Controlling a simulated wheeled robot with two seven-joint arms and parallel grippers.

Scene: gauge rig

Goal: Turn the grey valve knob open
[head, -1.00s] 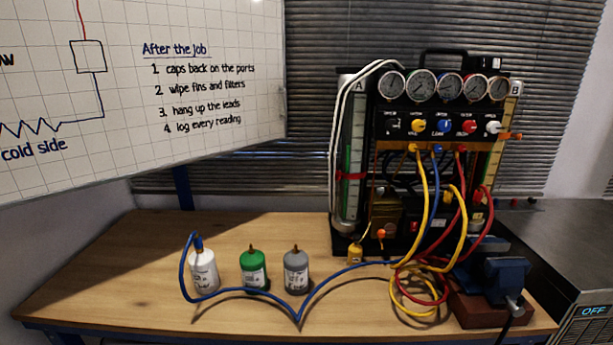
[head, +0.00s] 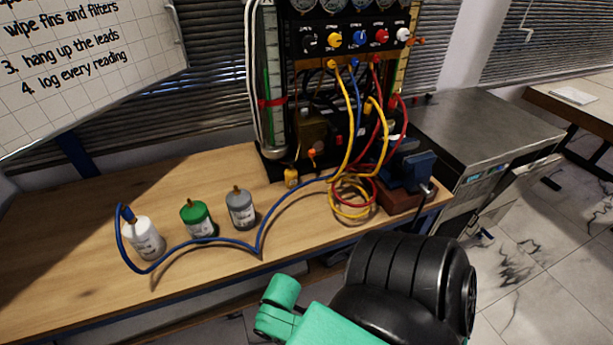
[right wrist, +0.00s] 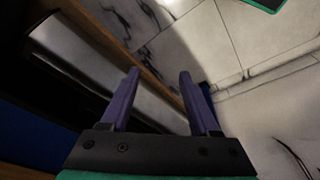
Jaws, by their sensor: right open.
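The gauge rig (head: 322,85) stands at the back of the wooden bench in the head view, its gauges cut by the top edge. A row of valve knobs crosses its panel: a black knob (head: 309,43), a yellow knob (head: 333,39), a blue knob (head: 354,38), a red knob (head: 382,35) and a pale, white-to-light-grey knob (head: 403,34) at the right end. The pale one looks nearest to grey; its setting is too small to read. My right gripper (right wrist: 160,73) is open and empty in the right wrist view, away from the rig. My left gripper is out of view.
Yellow, red and blue hoses (head: 350,205) hang and coil before the rig, beside a blue vise (head: 409,172). White (head: 146,242), green (head: 198,221) and grey (head: 241,212) canisters stand left on the bench (head: 75,235). A steel unit (head: 490,130) stands right.

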